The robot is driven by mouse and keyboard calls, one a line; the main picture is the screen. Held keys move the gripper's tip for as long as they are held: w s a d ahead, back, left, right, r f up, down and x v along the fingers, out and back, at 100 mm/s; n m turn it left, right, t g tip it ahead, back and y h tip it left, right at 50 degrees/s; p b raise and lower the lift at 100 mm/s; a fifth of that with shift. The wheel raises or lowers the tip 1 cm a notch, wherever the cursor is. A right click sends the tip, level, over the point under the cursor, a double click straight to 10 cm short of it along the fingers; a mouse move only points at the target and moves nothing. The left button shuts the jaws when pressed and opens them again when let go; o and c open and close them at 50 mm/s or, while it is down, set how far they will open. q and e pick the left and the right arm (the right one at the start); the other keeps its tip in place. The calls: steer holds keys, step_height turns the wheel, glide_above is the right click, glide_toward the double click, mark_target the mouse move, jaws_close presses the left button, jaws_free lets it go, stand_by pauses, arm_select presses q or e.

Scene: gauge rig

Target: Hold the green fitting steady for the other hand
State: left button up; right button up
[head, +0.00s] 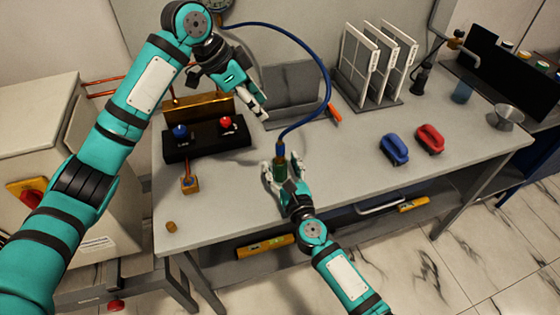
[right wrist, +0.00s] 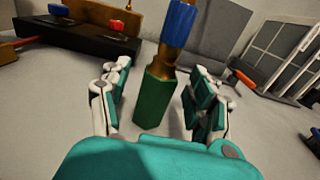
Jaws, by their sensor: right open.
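The green fitting (head: 280,173) stands upright on the grey bench in the head view, with a brass collar and a blue hose end above it. In the right wrist view the green fitting (right wrist: 157,98) is a hexagonal body between the fingers of my right gripper (right wrist: 160,72). Gaps show on both sides of it. My right gripper (head: 282,162) is open around the fitting. The blue hose (head: 328,85) arcs up from it towards the wall gauge. My left gripper (head: 262,113) hangs above the bench behind and left of the fitting; its finger gap cannot be made out.
A black block with blue and red knobs (head: 207,140) stands at left. A small brass-coloured block (head: 190,184) is nearer the front. A rack of white panels (head: 375,75) stands at the back. The bench between is clear.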

steer(key=shift+x, duration=0.9)
jaws_close()
stand_by(1.0)
